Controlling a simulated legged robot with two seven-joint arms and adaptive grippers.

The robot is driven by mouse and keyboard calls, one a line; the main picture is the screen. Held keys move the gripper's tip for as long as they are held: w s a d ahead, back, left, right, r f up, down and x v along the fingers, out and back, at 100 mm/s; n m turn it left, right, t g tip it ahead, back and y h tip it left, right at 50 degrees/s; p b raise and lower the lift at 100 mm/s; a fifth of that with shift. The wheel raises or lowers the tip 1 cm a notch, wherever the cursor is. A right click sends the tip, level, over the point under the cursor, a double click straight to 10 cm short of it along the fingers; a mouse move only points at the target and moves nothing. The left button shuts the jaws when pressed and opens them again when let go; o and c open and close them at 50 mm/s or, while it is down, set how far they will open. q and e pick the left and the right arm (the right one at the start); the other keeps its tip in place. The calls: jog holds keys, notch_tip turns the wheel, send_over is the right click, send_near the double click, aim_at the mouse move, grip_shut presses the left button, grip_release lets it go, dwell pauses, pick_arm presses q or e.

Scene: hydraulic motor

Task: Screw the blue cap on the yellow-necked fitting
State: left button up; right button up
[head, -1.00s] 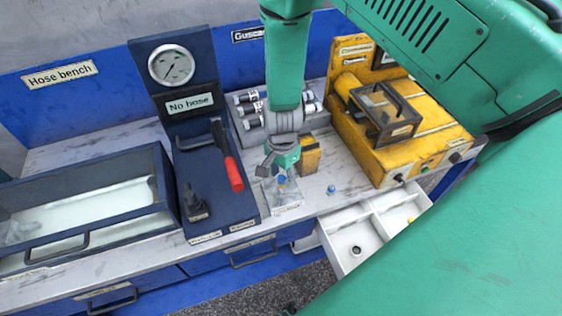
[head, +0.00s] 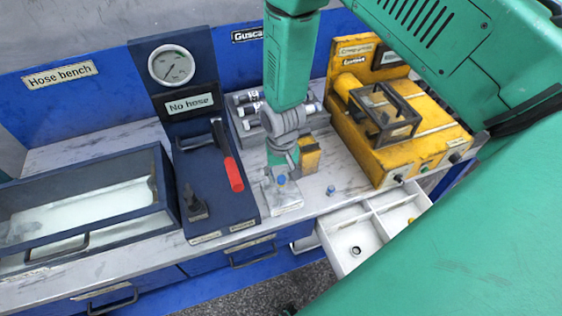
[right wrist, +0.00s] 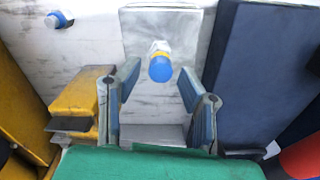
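A blue cap (right wrist: 160,69) sits at the top of a fitting with a yellow neck (right wrist: 159,50), which stands on a pale grey block (right wrist: 148,20). In the head view the cap (head: 281,180) shows just below my right gripper (head: 274,174). In the right wrist view that gripper (right wrist: 158,70) is open, with one finger on each side of the cap and a gap to both. I cannot tell how far the cap is threaded. A second blue-topped piece (right wrist: 57,20) stands apart on the bench, also in the head view (head: 331,190). My left gripper is not in view.
A yellow machine (head: 400,150) stands to the right. A small yellow block (head: 310,158) is close beside my gripper. A navy gauge stand (head: 215,205) with a red-handled lever (head: 233,174) is to the left. An open white drawer (head: 345,262) juts out in front, holding small parts.

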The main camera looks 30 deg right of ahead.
jog(key=n, duration=0.9)
grip_shut()
jog(key=m, duration=0.5)
jog(key=shift+f, duration=0.1)
jog(key=shift+m, duration=0.5)
